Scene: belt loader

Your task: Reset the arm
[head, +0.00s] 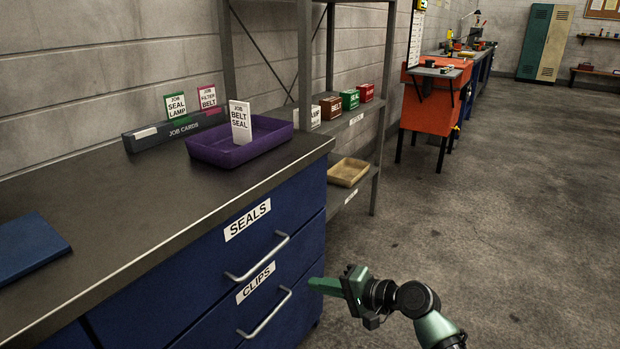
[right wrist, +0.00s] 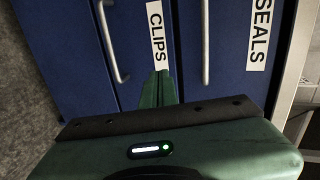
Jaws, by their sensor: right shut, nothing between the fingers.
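My right arm comes in from the lower right of the head view. Its green gripper (head: 328,286) is shut and empty, in front of the blue drawer unit's right end, near the CLIPS drawer (head: 300,312). In the right wrist view the shut fingers (right wrist: 158,88) point toward the CLIPS label (right wrist: 157,35), apart from the handles as far as I can tell. The SEALS drawer (head: 290,216) is above it. Both drawers look closed. My left gripper is not in view.
A purple tray (head: 205,153) with a BELT SEAL card (head: 240,122) stands on the worktop beside the job-card holder (head: 150,138). A blue flat object (head: 30,245) lies at left. A shelf (head: 352,122) holds several boxes and a wooden tray (head: 348,172). The floor (head: 500,210) at right is clear.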

